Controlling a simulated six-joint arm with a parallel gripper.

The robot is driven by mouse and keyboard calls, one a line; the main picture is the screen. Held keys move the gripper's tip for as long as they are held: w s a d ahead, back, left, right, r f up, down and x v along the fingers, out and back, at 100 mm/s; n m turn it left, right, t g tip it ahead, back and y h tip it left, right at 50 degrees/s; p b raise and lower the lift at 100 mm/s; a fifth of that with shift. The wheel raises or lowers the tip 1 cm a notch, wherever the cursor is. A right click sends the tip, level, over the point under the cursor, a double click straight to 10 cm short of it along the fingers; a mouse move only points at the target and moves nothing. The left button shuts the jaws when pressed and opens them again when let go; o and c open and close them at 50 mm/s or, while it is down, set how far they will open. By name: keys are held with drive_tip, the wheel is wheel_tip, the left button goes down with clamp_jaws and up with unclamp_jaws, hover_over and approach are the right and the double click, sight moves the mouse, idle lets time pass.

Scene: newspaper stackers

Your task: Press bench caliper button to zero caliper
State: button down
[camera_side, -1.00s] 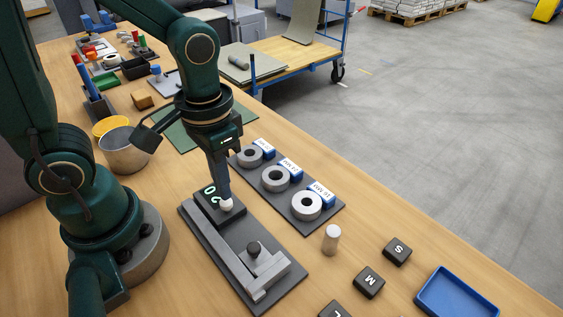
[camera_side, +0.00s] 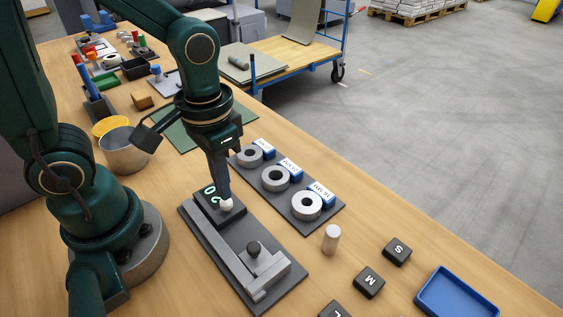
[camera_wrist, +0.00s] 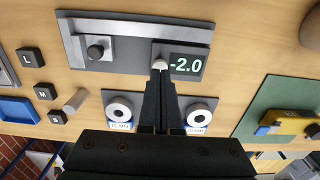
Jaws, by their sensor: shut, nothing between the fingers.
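The bench caliper (camera_side: 232,253) lies on a dark plate on the wooden bench, with a grey bar, a sliding jaw and a black knob. Its dark display block (camera_side: 208,203) reads "-2.0" in the wrist view (camera_wrist: 186,63). The white round button (camera_side: 227,206) sits at the end of this block; it also shows in the wrist view (camera_wrist: 160,64). My gripper (camera_side: 224,196) is shut and empty, pointing down with its fingertips right at the button. In the wrist view the fingertips (camera_wrist: 160,74) overlap the button's edge; whether they touch it I cannot tell.
A plate with ring gauges (camera_side: 275,179) and blue labels lies right of the caliper. A metal cylinder (camera_side: 331,238), black lettered blocks (camera_side: 369,282) and a blue tray (camera_side: 457,294) are further right. A metal cup (camera_side: 124,154) stands behind, near my arm.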

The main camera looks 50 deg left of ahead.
sight(216, 207)
drive_tip(key=shift+f, duration=0.15)
drive_tip(key=shift+f, duration=0.9)
drive_tip(key=shift+r, duration=3.05)
drive_tip(key=shift+s+a+r+t, duration=0.2)
drive_tip(key=shift+a+r+t, duration=0.15)
drive_tip(key=shift+r+t, duration=0.55)
drive_tip(key=shift+s+a+r+t, duration=0.2)
drive_tip(key=shift+a+r+t, duration=0.1)
drive_tip(key=shift+r+t, duration=0.6)
drive_tip(key=shift+s+a+r+t, duration=0.2)
drive_tip(key=shift+a+r+t, duration=0.15)
drive_tip(key=shift+r+t, duration=0.55)
